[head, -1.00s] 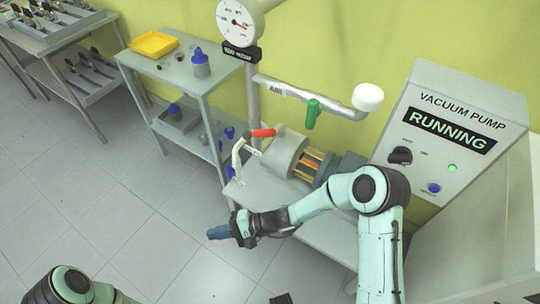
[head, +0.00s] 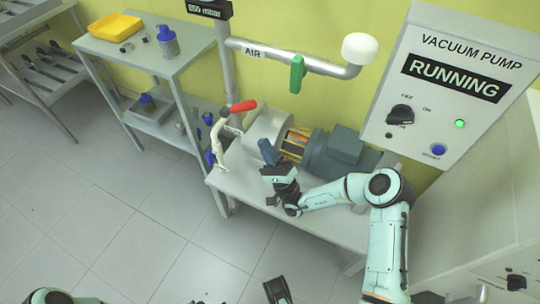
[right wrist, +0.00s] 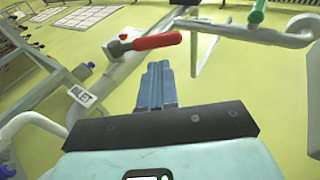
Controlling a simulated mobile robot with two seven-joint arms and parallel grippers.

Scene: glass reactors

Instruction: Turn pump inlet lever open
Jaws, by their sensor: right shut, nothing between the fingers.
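The pump inlet lever has a red handle (head: 243,106) on the white inlet pipe (head: 219,142), left of the vacuum pump (head: 268,132). In the right wrist view the red handle (right wrist: 155,41) lies roughly level just beyond my fingertips, with an INLET label (right wrist: 82,95) on the pipe at left. My right gripper (head: 267,150) is shut and empty, its blue fingers pointing up in front of the pump, to the right of and below the handle. Its fingers also show in the right wrist view (right wrist: 157,82), apart from the handle.
The control box (head: 445,95) reads RUNNING, with a lit green lamp. A green lever (head: 297,73) hangs on the AIR pipe (head: 262,52) above the pump. A shelf table (head: 135,62) with a yellow tray (head: 115,27) stands at left. The floor in front is clear.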

